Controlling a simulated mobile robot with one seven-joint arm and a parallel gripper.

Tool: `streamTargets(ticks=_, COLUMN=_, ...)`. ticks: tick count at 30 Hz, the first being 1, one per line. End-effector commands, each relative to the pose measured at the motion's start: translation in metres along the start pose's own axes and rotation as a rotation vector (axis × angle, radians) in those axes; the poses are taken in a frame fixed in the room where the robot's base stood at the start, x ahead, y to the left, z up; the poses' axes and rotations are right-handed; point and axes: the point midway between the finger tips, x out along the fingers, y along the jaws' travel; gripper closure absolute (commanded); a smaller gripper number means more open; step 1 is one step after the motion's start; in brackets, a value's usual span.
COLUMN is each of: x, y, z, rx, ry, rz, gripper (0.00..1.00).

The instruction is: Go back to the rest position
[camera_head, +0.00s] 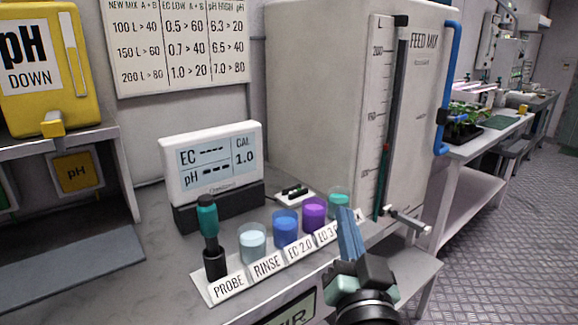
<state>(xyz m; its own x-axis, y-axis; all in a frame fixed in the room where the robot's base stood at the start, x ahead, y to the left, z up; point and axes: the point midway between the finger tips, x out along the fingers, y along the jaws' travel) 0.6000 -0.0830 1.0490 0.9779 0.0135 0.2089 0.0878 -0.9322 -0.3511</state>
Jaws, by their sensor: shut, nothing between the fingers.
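My gripper (345,212) is at the lower right of centre, in front of the bench edge. Its blue fingers are together, point upward and hold nothing. The dark wrist joint shows below them at the bottom of the picture. The fingertips overlap the right end of the labelled rack (213,291) in the picture and hide part of its last label. I cannot tell the gap between the fingers and the rack. A teal-topped probe (208,222) stands upright in the black holder at the rack's PROBE label, left of my gripper.
Several cups stand along the rack, including a clear one (252,243) and a purple one (313,214). A meter (212,160) reads dashes behind them. The large FEED MIX tank (330,90) rises behind, with a small valve (408,220). Open floor (490,240) lies right.

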Motion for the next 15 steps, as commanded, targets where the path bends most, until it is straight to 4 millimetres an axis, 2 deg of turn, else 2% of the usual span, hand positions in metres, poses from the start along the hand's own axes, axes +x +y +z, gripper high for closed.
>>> streamTargets(ticks=1, x=0.002, y=-0.031, z=-0.034, rx=-0.061, ry=0.061, rz=-0.04, gripper=1.0)
streamTargets(ticks=5, x=-0.01, y=-0.094, z=-0.111, rx=-0.199, ry=0.219, rz=-0.093, gripper=1.0)
streamTargets(ticks=9, x=-0.047, y=-0.154, z=-0.192, rx=-0.306, ry=0.418, rz=-0.118, gripper=1.0)
streamTargets(ticks=11, x=-0.071, y=-0.176, z=-0.226, rx=-0.337, ry=0.513, rz=-0.117, gripper=1.0)
streamTargets(ticks=13, x=-0.104, y=-0.196, z=-0.263, rx=-0.36, ry=0.624, rz=-0.107, gripper=1.0)
streamTargets(ticks=15, x=-0.089, y=-0.205, z=-0.294, rx=-0.364, ry=0.602, rz=-0.097, gripper=1.0)
